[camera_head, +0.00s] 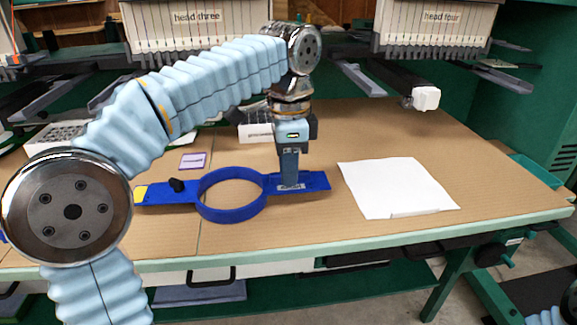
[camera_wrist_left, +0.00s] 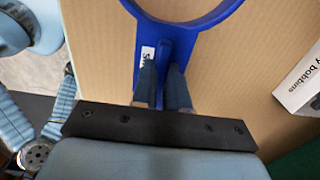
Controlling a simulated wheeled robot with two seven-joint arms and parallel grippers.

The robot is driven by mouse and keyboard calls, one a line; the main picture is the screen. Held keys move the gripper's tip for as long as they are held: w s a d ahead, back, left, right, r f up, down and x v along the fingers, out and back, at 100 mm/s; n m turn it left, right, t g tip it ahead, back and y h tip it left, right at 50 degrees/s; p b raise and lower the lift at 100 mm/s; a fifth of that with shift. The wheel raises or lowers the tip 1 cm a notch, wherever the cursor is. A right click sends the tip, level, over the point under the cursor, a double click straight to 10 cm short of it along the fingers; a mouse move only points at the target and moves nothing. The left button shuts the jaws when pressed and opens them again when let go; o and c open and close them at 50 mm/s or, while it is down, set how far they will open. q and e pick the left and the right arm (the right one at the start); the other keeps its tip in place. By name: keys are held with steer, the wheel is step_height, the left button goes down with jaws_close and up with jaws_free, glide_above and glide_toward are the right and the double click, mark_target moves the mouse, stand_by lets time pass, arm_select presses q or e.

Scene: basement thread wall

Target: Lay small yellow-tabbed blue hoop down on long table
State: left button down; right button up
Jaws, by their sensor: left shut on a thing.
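The small blue hoop (camera_head: 232,214) has a yellow tab (camera_head: 140,193) at its left end and a dark screw knob on its left arm. It lies flat, at or just above the long table (camera_head: 320,150); I cannot tell whether it touches. My left gripper (camera_head: 290,184) points down and is shut on the hoop's right arm. In the left wrist view my gripper's fingers (camera_wrist_left: 162,88) pinch a raised rib on the blue hoop (camera_wrist_left: 182,32), beside a small white label. The right gripper is not in view.
A white sheet (camera_head: 395,188) lies on the table to the right of the hoop. A small purple-edged card (camera_head: 193,161) lies behind the hoop. A white box (camera_head: 256,133) stands behind my gripper. Machine heads overhang the table's back.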

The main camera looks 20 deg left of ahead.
arm_select(q)
steer(key=shift+f, duration=0.1)
steer(key=c, duration=1.1)
jaws_free()
steer(key=shift+o, duration=0.2)
